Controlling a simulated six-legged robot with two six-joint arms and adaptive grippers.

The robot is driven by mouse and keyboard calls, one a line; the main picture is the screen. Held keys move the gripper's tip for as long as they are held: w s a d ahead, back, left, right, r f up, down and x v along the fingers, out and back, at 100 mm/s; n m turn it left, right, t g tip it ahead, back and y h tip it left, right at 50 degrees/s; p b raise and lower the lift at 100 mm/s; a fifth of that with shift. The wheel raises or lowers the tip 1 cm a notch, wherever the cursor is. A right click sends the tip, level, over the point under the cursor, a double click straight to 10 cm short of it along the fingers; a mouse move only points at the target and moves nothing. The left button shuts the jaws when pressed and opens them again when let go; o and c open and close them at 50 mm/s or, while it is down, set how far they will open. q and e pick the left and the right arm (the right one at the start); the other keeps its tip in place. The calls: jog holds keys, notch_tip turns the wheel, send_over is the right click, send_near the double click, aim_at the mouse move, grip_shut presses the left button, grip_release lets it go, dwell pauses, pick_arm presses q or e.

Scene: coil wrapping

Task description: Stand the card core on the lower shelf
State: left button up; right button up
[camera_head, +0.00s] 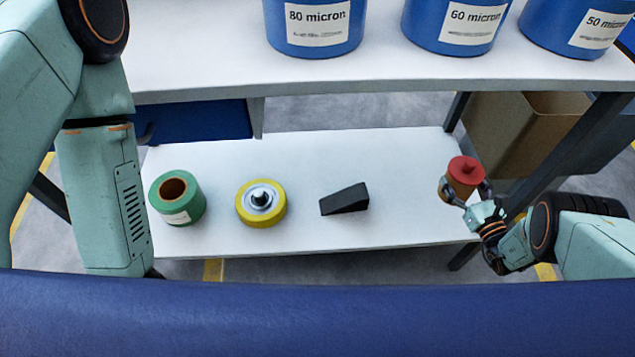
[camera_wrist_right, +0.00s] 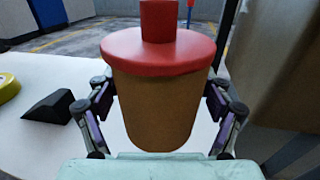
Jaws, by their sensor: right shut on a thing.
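The card core (camera_head: 460,190) is a brown cylinder with a red flanged plug (camera_head: 466,167) in its top. It is upright at the right end of the white lower shelf (camera_head: 300,160). My right gripper (camera_head: 465,193) is shut on it, with a finger on each side. In the right wrist view the core (camera_wrist_right: 155,110) fills the middle between the fingers, with its red plug (camera_wrist_right: 158,48) on top. I cannot tell whether its base touches the shelf. My left arm comes in from the left; its gripper is not in view.
On the lower shelf are a green tape roll (camera_head: 192,205), a yellow wheel (camera_head: 275,212) and a black wedge (camera_head: 345,200). Blue tubs (camera_head: 310,25) stand on the upper shelf. A shelf leg (camera_head: 575,150) and cardboard box (camera_head: 490,120) are at right. The shelf is bare between wedge and core.

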jog(key=shift+f, duration=0.3)
jog(key=b, duration=0.8)
send_over(440, 213)
notch_tip(440, 213, down, 10)
jog(key=shift+f, duration=0.1)
jog(key=o, duration=1.1)
jog(key=p+v, duration=0.3)
jog(key=v, duration=0.9)
jog(key=shift+a, duration=0.1)
